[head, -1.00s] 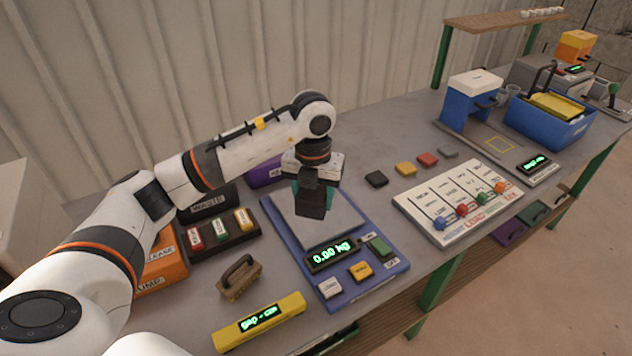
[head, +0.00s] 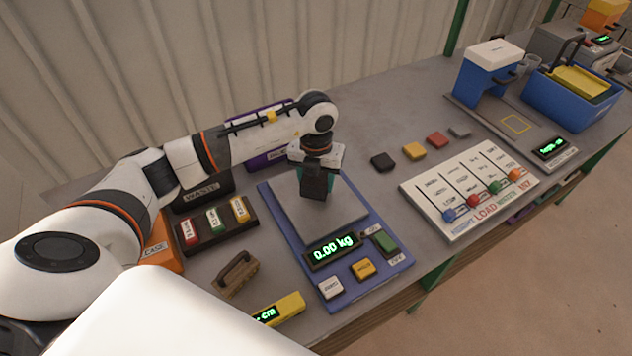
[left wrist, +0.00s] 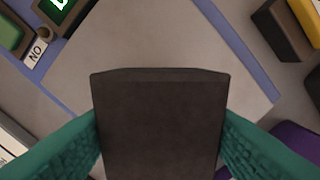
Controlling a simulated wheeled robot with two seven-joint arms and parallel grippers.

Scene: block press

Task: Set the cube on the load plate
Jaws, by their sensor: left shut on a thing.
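My left gripper (head: 314,188) has teal fingers and points down over the blue scale (head: 383,262). It is shut on a dark cube (head: 313,181). In the left wrist view the cube (left wrist: 160,125) fills the gap between both fingers. The grey square plate (head: 345,216) of the scale lies below, and the cube is over its back part. The cube seems held above the plate, though the gap is hard to judge. The scale's display (head: 333,247) reads 0.00 kg. My right gripper is out of view.
A rack of coloured blocks (head: 216,236) and a wooden-handled tool (head: 236,272) are left of the scale. A white slider board (head: 470,190) stands right. Several small coloured blocks (head: 414,151) lie behind it. Farther right are a blue-and-white press (head: 485,80) and a blue crate (head: 568,105).

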